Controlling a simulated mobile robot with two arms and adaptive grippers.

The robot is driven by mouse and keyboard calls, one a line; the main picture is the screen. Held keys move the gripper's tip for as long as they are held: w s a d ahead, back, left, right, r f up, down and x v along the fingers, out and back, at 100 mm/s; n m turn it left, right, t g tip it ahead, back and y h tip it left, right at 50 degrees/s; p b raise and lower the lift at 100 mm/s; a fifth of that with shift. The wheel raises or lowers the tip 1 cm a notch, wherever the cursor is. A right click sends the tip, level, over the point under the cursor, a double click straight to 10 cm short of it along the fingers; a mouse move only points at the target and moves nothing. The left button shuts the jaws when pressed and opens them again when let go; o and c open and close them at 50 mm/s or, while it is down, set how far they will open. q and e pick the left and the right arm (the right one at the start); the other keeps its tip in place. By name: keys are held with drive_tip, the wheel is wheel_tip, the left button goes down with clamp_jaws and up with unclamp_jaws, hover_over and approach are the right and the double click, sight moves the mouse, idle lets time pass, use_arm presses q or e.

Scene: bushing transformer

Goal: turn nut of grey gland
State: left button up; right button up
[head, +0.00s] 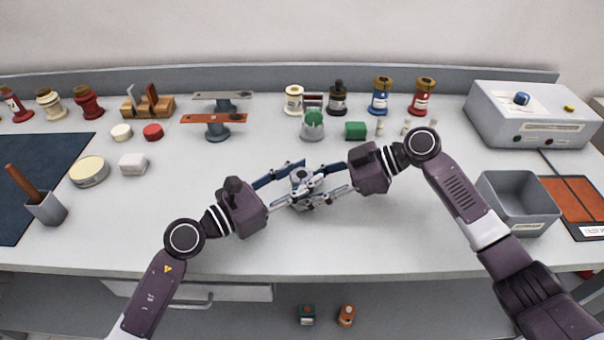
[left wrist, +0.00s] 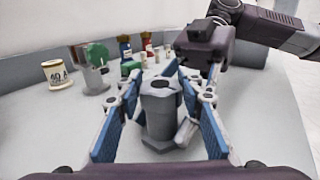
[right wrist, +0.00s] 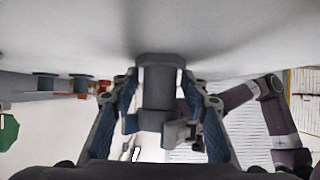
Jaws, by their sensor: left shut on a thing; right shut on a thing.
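The grey gland (head: 300,175) stands upright on the bench in front of me, between my two grippers. It also shows in the left wrist view (left wrist: 160,112), with a hexagonal top and a wider lower part, and in the right wrist view (right wrist: 158,88), which is upside down. My left gripper (head: 304,181) is shut on the gland from the left. My right gripper (head: 313,186) is shut on it from the right. The fingers of both cross closely around it and partly hide it, so I cannot tell exactly which part each one grips.
Behind stand a cup with a green top (head: 313,125), a green block (head: 355,130) and several bushings along the back. A grey bin (head: 517,203) and a tester box (head: 533,115) are at the right. The front bench is clear.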

use_arm(q)
drive_tip(key=shift+a+f, duration=0.1)
drive_tip(key=shift+f, duration=0.05)
drive_tip(key=o, duration=1.2)
drive_tip(key=v, duration=1.2)
use_arm(e)
drive_tip(key=o, duration=0.9)
drive_tip(key=shift+o, duration=0.2)
drive_tip(key=shift+d, duration=0.1)
